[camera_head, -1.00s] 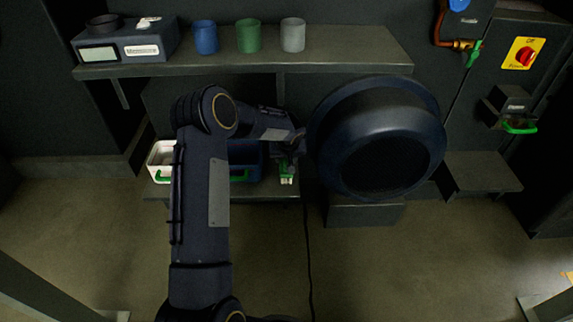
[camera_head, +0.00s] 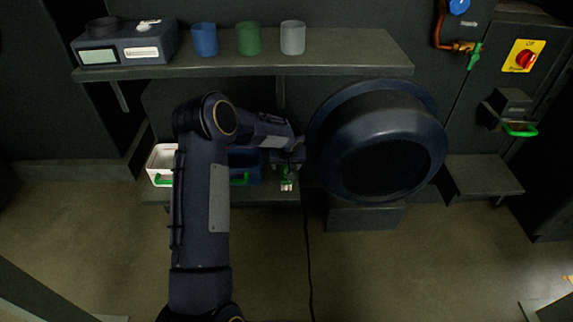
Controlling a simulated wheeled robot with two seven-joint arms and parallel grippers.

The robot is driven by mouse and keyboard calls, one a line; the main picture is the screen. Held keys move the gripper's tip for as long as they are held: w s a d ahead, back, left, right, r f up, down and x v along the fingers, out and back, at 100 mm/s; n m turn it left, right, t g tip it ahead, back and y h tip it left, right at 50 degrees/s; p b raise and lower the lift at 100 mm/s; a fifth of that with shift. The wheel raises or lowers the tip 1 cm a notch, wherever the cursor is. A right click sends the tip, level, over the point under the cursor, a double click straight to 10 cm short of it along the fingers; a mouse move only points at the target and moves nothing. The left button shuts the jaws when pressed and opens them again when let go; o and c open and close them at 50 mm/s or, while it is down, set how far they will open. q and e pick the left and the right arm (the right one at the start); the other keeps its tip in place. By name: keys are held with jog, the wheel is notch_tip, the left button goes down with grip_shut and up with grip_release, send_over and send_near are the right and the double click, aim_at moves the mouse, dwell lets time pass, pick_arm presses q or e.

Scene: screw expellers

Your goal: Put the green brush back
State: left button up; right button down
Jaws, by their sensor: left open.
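The green brush (camera_head: 286,183) with pale bristles is at the right end of the low shelf, upright with its bristles low. My left gripper (camera_head: 287,168) is open just above and around the top of the brush. Whether the fingers touch it is too small and dark to tell. My left arm comes in from the bottom left and hides part of the low shelf. My right gripper is not in view.
A white bin (camera_head: 160,160) and a blue bin (camera_head: 246,160), both with green handles, stand on the low shelf (camera_head: 275,198). A large dark drum (camera_head: 375,140) is close right of the gripper. The upper shelf (camera_head: 340,45) holds blue, green and grey cups and a scale (camera_head: 125,48).

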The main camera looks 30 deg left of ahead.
pick_arm(q)
jog(key=p+v, duration=0.3)
jog(key=v, duration=0.8)
jog(key=shift+r, duration=0.35)
jog(key=s+d+r+m+h, duration=0.1)
jog(key=s+d+r, duration=0.1)
jog(key=s+r, duration=0.55)
jog(key=s+d+r+m+h, duration=0.1)
jog(key=s+d+r, duration=0.2)
jog(key=s+r, duration=0.5)
jog(key=s+d+m+t+h, duration=0.1)
jog(key=s+d+h, duration=0.1)
jog(key=s+d, duration=0.3)
jog(key=s+d+m+h, duration=0.1)
jog(key=s+d, duration=0.3)
jog(key=s, duration=1)
jog(key=shift+d+f+m+t+h, duration=0.3)
jog(key=shift+d+f+t+h, duration=0.1)
jog(key=shift+h, duration=0.3)
